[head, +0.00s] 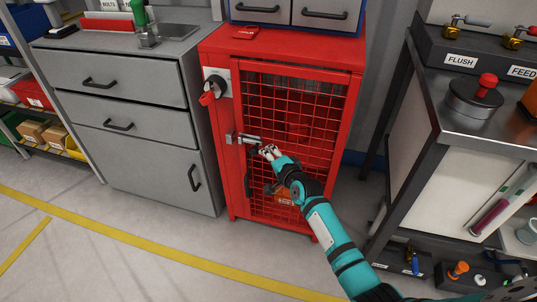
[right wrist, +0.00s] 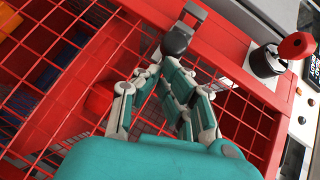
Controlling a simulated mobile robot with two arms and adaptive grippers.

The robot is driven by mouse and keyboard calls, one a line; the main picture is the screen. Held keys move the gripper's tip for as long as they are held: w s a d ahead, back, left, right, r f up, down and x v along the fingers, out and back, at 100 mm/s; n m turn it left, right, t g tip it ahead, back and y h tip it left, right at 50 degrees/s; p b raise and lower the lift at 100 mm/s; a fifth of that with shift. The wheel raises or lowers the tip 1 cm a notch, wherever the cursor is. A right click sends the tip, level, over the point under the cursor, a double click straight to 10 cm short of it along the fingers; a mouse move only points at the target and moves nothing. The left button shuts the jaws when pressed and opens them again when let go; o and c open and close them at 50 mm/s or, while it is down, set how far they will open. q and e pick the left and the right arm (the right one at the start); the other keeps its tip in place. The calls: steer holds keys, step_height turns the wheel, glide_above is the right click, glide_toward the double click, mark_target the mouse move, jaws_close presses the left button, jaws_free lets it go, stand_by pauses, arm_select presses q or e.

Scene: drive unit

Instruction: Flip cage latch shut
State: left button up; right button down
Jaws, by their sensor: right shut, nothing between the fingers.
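The red cage (head: 289,212) stands against the wall, with its mesh door (head: 318,125) in its frame. A grey metal latch (head: 243,139) sits at the door's left edge, about halfway up, and its bar points right across the mesh. In the right wrist view, the latch's dark rounded end (right wrist: 177,40) is just beyond my fingers. My right gripper (head: 267,151) is shut and empty, just below and right of the latch; the wrist view also shows its fingers (right wrist: 163,65). I cannot tell whether they touch the latch. My left gripper is not in view.
A black door handle (head: 248,185) is below the latch. A rotary switch with a red lever (head: 209,92) is on the cage's upper left; the wrist view shows it too (right wrist: 295,46). A grey drawer cabinet (head: 130,120) stands left, a workbench (head: 450,115) right. Floor in front is clear.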

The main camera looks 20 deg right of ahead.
mark_target(255, 152)
steer(key=w+a, duration=0.2)
steer(key=a, duration=0.1)
steer(key=shift+w+a, duration=0.1)
steer(key=shift+a, duration=0.05)
steer(key=shift+w+a, duration=0.15)
steer(key=shift+a, duration=0.15)
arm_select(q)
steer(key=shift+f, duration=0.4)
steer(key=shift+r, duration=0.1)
